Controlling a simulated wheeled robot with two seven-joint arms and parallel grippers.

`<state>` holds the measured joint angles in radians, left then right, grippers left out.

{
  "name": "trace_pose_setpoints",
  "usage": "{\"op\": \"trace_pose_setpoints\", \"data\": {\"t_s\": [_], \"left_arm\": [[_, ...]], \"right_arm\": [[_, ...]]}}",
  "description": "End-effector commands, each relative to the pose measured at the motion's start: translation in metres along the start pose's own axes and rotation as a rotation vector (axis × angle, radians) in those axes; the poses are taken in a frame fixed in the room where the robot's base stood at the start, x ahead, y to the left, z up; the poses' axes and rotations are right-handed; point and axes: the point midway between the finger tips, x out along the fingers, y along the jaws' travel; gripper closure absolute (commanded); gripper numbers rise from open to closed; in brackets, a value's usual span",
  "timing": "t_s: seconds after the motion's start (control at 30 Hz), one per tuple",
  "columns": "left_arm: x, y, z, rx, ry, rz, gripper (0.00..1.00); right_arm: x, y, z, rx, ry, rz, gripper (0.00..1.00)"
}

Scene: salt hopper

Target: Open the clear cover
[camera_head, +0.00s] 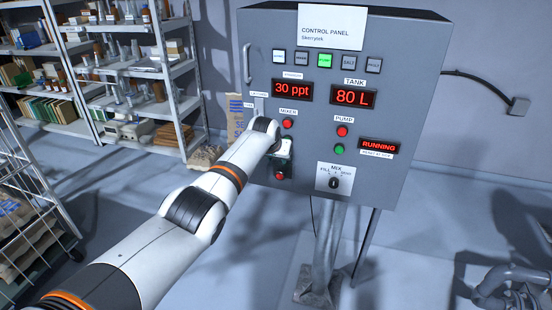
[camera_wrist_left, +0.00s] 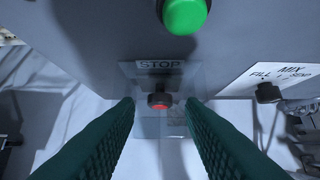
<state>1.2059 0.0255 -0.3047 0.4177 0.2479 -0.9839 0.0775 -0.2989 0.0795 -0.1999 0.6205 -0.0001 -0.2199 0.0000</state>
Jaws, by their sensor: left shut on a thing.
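The clear cover (camera_wrist_left: 150,127) is a see-through box around the red STOP button (camera_wrist_left: 160,101) on the panel's front, below a STOP label. My left gripper (camera_wrist_left: 162,103) has its two dark green fingers on either side of the cover and is shut on it. In the head view my left arm reaches to the panel, and the left gripper (camera_head: 284,166) is partly hidden behind its own wrist. The STOP button (camera_head: 280,176) shows just below it, but the cover's outline is too small to make out there. My right gripper is not in view.
The grey control panel (camera_head: 225,170) has red displays, several buttons and a MIX knob (camera_head: 333,183). A green button (camera_wrist_left: 185,15) is just above the STOP label. A handle (camera_head: 247,64) is on the panel's upper left. Shelves (camera_head: 185,125) stand behind at left.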

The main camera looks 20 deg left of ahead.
Motion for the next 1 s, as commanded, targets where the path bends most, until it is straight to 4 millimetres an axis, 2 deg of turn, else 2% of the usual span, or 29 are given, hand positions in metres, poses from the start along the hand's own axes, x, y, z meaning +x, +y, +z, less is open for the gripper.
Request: {"op": "trace_pose_setpoints", "data": {"t_s": [0.03,0.17,0.2,0.3,0.73,1.0], "left_arm": [[-0.004,0.0,0.007,0.001,-0.021,-0.001,1.0],[-0.004,0.0,0.007,0.001,-0.021,-0.001,1.0],[-0.004,0.0,0.007,0.001,-0.02,-0.001,0.58],[-0.003,0.0,0.006,0.001,-0.016,0.0,0.42],[-0.005,0.0,0.003,0.0,-0.009,-0.001,0.42],[-0.028,0.0,0.003,0.001,-0.01,-0.001,0.42]], "right_arm": [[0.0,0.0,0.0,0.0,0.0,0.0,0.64],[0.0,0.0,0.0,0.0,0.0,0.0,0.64],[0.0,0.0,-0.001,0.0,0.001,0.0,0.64],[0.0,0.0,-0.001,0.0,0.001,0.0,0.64],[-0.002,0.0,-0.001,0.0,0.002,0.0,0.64],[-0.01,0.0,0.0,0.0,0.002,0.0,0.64]]}}
